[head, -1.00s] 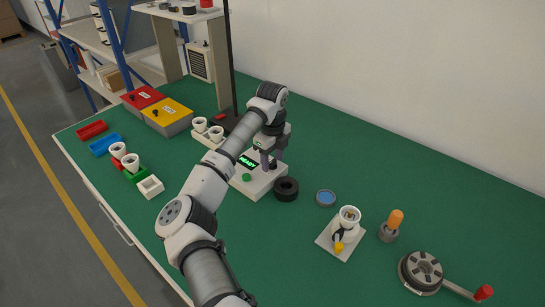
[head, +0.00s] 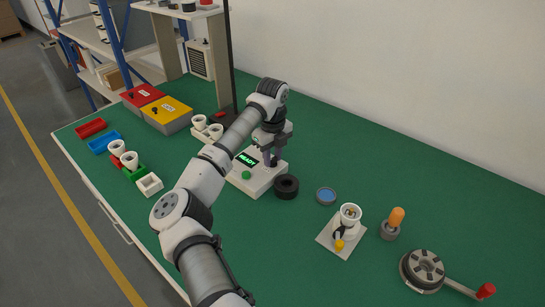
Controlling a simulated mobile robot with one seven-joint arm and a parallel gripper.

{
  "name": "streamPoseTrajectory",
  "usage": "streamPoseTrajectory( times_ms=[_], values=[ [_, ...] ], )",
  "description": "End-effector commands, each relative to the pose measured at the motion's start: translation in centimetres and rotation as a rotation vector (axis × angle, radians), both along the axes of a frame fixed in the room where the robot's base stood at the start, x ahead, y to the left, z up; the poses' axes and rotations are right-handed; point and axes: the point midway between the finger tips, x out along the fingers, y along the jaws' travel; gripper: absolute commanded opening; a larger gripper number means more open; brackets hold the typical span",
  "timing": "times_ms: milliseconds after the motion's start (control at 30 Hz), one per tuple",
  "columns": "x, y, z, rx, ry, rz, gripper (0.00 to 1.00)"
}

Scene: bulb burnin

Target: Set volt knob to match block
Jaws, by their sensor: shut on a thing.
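A white tester box (head: 262,187) stands on the green bench top in the middle of the head view. Its display (head: 247,159) reads READY in green, and a green button (head: 246,175) sits on its front. My gripper (head: 272,161) points down at the right rear of the box top. Its fingers are shut on a small dark knob there, taken to be the volt knob. The fingers mostly hide the knob, so its marks and setting cannot be read. I cannot tell which thing is the block to match.
A black ring (head: 286,187) stands close to the box's right. Beyond it are a blue disc (head: 326,196), a white cup on a plate (head: 350,214), an orange-topped piece (head: 395,221) and a crank wheel (head: 424,268). Red (head: 142,96) and yellow (head: 171,112) boxes stand at the left rear.

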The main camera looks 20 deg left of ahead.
Motion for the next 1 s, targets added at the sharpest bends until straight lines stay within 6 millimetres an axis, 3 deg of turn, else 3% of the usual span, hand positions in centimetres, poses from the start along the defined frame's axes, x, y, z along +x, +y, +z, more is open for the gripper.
streamPoseTrajectory(
  times_ms=[1000],
  values=[
    [0.01,0.09,-0.02,0.002,-0.001,-0.955,0.04]
  ],
)
